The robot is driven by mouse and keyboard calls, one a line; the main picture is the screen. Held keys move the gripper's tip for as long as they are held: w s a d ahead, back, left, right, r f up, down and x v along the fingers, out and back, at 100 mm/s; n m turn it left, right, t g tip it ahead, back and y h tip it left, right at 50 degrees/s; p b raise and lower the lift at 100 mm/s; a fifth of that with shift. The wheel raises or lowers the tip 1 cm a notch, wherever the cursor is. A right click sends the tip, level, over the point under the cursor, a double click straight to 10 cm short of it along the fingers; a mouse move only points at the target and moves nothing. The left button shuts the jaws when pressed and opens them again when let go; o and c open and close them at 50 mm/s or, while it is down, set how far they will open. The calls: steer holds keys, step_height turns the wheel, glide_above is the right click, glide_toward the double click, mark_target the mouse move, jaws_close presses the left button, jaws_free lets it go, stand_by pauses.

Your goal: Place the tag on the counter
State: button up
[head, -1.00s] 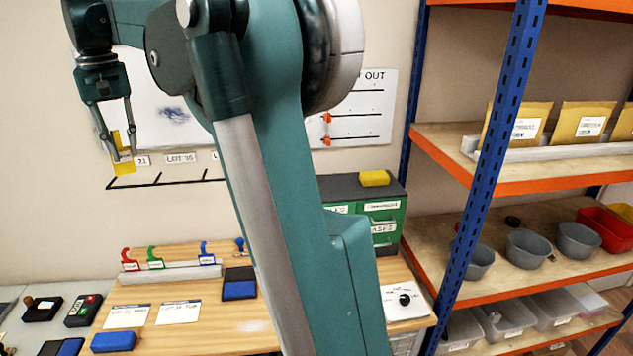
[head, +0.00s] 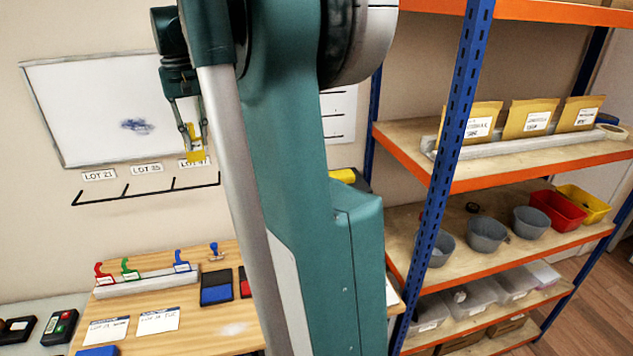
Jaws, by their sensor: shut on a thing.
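A yellow tag (head: 195,156) is held between the fingertips of my gripper (head: 192,138), with part of it hanging below them. My gripper points down and is shut on the tag, in front of the wall near the lot labels. The wooden counter (head: 215,330) lies below and is well apart from the tag. My own arm hides the counter's right part.
Red, green and blue-handled stamps stand in a rack (head: 148,284) at the counter's back. Ink pads (head: 216,294) and white cards (head: 158,320) lie on it. A hook rail (head: 145,190) is on the wall. A blue and orange shelf (head: 460,175) with bins stands right.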

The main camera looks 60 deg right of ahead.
steer(key=s+d+m+p, duration=0.3)
steer(key=s+d+p, duration=0.4)
steer(key=s+d, duration=1.55)
steer(key=f, duration=0.1)
steer(key=s+a+f, duration=0.1)
steer(key=f, duration=0.1)
steer(key=s+f, duration=0.1)
steer(key=f, duration=0.1)
steer(key=shift+a, duration=0.35)
steer(key=shift+w+f, duration=0.1)
steer(key=shift+f, duration=0.05)
steer(key=shift+f+p, duration=0.45)
steer(key=shift+f, duration=2.35)
steer(key=shift+f+p, duration=0.3)
steer(key=shift+f, duration=1.8)
steer(key=shift+f, duration=0.2)
